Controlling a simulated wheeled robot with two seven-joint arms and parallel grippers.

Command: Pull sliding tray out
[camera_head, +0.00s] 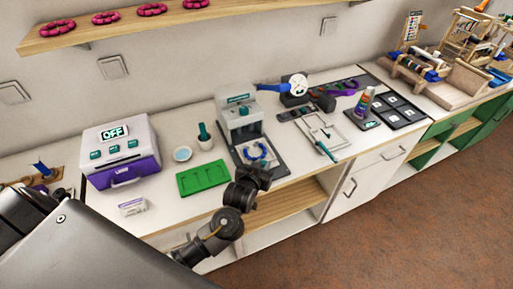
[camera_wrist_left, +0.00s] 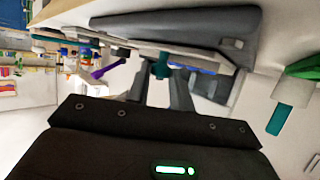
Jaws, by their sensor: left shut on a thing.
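The sliding tray (camera_head: 246,161) is a pale plate at the front of a grey-white press (camera_head: 238,114), with a ring of blue beads (camera_head: 257,150) on it. In the left wrist view the tray (camera_wrist_left: 150,48) appears as a pale slab beside the dark grey press base (camera_wrist_left: 190,22). My left gripper (camera_head: 262,170) is at the tray's front edge, above the counter's edge. In the left wrist view its grey fingers (camera_wrist_left: 164,82) are shut around a small teal handle (camera_wrist_left: 161,66) at the tray's edge. The fingers partly hide the handle. My right gripper is not in view.
A green board (camera_head: 203,178) lies left of the press, near a mortar with a teal pestle (camera_head: 204,137). A white-and-purple oven (camera_head: 120,150) marked OFF stands further left. A white frame with a teal handle (camera_head: 322,133) lies to the right. Open shelf space is below the counter.

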